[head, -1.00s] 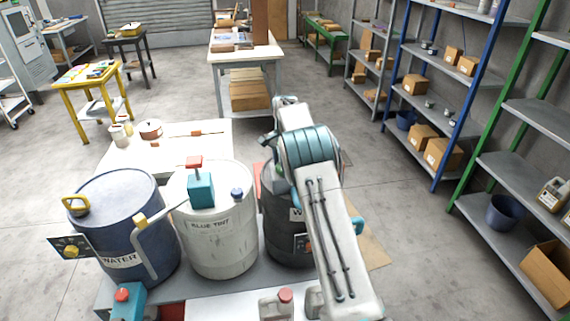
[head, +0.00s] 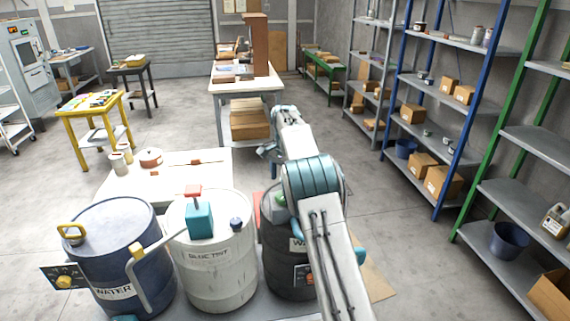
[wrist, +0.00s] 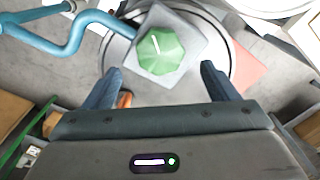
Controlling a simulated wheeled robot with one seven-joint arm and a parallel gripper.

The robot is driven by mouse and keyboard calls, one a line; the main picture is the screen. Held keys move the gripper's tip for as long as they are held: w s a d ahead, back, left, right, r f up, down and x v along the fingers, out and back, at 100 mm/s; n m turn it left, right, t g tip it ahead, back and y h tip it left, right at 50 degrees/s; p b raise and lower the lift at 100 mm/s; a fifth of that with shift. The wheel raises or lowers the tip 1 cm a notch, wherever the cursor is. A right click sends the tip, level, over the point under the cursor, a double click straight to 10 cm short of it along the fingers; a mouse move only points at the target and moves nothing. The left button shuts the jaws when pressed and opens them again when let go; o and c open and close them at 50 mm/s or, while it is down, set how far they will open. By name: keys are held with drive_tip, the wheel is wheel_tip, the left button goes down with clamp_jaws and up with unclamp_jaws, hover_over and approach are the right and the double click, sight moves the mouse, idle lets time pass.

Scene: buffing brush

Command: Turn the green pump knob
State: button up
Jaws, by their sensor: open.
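The green pump knob (wrist: 160,50) is faceted with a white line on its top, and sits on a grey square block (wrist: 188,68) above a drum lid in the wrist view. My gripper (wrist: 160,72) is open and empty. Its two dark fingers are spread to the left and right, just below the knob in the picture, and I see no contact. In the head view, the dark drum (head: 284,270) stands right of the white drum, partly behind my arm. My gripper's fingers cannot be made out there.
A teal pipe (wrist: 72,38) runs left from the block in the wrist view. The white BLUE TINT drum (head: 222,275) with a red-topped teal pump (head: 200,220) and the blue WATER drum (head: 118,262) stand to the left. Shelves (head: 440,110) line the right; floor between is clear.

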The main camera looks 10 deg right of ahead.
wheel_tip(320, 180, up, 8)
drive_tip(key=shift+p, duration=0.3)
drive_tip(key=s+d+r+n+t+b, duration=0.1)
drive_tip(key=s+r+n, duration=0.3)
drive_tip(key=s, duration=0.6)
drive_tip(key=s+d+r+n+t, duration=0.1)
drive_tip(key=s+r, duration=0.5)
drive_tip(key=s, duration=0.5)
drive_tip(key=s+a+f+n+t, duration=0.1)
drive_tip(key=s+f, duration=0.4)
drive_tip(key=s, duration=0.7)
drive_tip(key=s+f+n, duration=0.4)
drive_tip(key=s+f, duration=0.1)
drive_tip(key=s, duration=0.7)
drive_tip(key=shift+a+n+t+b, duration=0.3)
drive_tip(key=shift+a+t+b, duration=0.1)
drive_tip(key=shift+b, duration=0.05)
drive_tip(key=shift+f, duration=0.1)
